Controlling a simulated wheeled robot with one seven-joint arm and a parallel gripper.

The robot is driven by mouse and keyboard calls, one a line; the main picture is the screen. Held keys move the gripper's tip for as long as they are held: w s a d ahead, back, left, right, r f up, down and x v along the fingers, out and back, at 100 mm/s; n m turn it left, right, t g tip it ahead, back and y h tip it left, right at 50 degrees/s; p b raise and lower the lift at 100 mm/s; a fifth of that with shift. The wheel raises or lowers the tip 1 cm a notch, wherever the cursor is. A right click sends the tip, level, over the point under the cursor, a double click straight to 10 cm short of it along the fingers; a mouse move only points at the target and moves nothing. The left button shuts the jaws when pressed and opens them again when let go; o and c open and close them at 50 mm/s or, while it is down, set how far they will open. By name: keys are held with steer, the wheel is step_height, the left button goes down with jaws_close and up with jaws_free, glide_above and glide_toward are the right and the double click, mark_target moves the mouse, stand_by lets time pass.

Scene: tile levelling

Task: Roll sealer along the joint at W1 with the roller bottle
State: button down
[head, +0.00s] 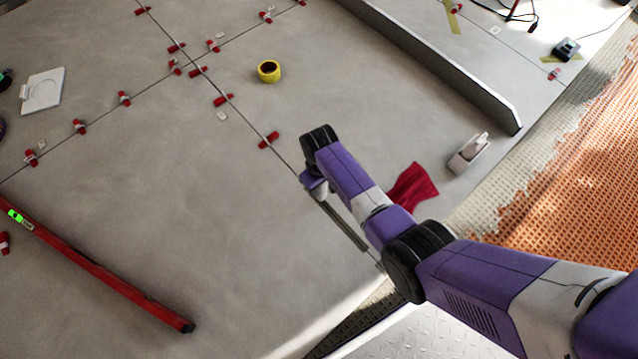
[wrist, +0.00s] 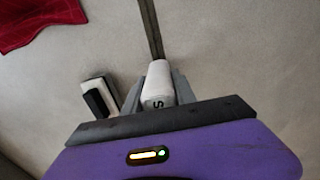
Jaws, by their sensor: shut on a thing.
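My gripper (wrist: 158,88) is shut on the roller bottle (wrist: 158,80), a white bottle with a dark letter on its side. In the wrist view its far end lies at the near end of the visible joint (wrist: 149,25), a dark line between two grey tiles. I cannot tell whether it touches the floor. In the head view the joint (head: 285,158) runs down to my arm, with a wider, darker stretch (head: 345,227) beside the arm. No W1 mark is readable.
A red cloth (head: 412,188) and a white holder (head: 468,154) lie right of my arm. A yellow tape roll (head: 269,71) and several red clips stand farther off. A red level (head: 100,272) lies left. A black-and-white object (wrist: 99,98) is left of the bottle.

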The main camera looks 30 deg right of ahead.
steer(key=shift+s+d+p, duration=0.25)
steer(key=shift+s+p, duration=0.7)
steer(key=shift+s, duration=0.3)
steer(key=shift+s, duration=0.1)
steer(key=shift+s+d+r+p, duration=0.2)
steer(key=shift+s+p, duration=0.35)
steer(key=shift+p, duration=0.25)
steer(key=shift+s, duration=0.1)
steer(key=shift+s+d+f+p, duration=0.1)
steer(key=shift+s+d+p, duration=0.05)
steer(key=shift+s+p, duration=0.65)
steer(key=shift+s, duration=0.15)
steer(key=shift+s+d+f+p, duration=0.1)
steer(key=shift+s+d+p, duration=0.1)
steer(key=shift+s+p, duration=0.6)
steer(key=shift+s, duration=0.25)
